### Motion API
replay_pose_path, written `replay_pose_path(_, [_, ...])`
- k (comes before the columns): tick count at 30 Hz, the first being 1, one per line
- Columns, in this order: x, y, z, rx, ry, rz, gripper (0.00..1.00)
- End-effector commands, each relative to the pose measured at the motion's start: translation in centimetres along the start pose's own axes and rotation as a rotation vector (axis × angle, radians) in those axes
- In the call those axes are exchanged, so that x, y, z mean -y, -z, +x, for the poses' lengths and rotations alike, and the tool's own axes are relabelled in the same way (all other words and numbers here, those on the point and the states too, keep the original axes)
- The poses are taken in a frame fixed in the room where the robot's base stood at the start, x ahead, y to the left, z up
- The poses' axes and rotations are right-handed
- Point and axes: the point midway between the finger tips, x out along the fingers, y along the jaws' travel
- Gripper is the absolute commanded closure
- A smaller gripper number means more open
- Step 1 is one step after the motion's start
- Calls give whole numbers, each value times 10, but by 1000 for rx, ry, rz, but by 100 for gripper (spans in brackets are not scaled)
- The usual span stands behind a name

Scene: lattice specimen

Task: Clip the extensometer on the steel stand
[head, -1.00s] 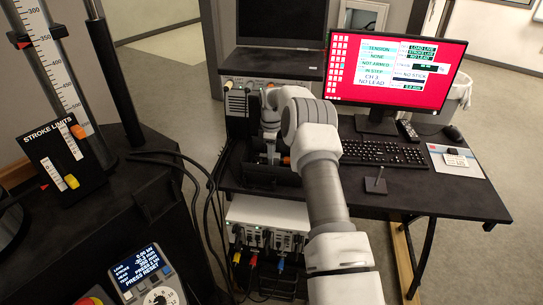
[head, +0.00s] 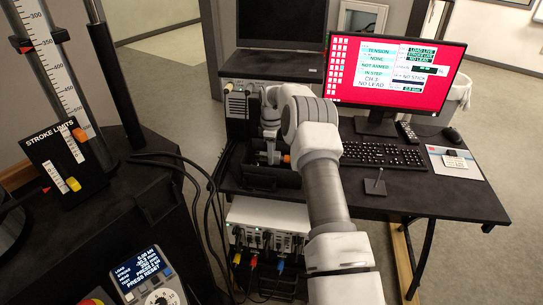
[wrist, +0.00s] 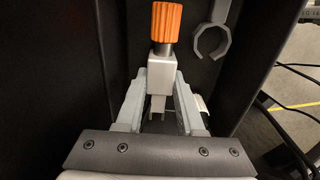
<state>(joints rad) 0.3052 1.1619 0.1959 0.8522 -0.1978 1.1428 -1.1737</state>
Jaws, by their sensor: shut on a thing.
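In the wrist view my gripper (wrist: 161,75) has its two grey fingers on either side of a silver block (wrist: 157,78) with a ribbed orange knob (wrist: 166,22) on top. I take this piece for the extensometer, but cannot tell for sure. The knob also shows small in the head view (head: 287,159). My gripper (head: 270,156) is down in a black open box on the desk, and my arm partly hides it. A small dark stand with a short post (head: 375,186), perhaps the steel stand, is on the desk right of my arm.
The black box's walls (head: 258,179) are close around my gripper. A grey open-ring clip (wrist: 212,42) is at the upper right of the wrist view. A keyboard (head: 383,154), monitor (head: 390,80) and mouse (head: 453,134) are on the desk. Dark cables hang left of the desk.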

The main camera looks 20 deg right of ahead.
Motion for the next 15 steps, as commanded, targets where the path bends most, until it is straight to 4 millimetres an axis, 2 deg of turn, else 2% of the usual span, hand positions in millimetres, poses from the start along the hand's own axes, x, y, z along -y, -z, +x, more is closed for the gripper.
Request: replay_pose_path(15, [0,0,-34,-1,-2,0,100])
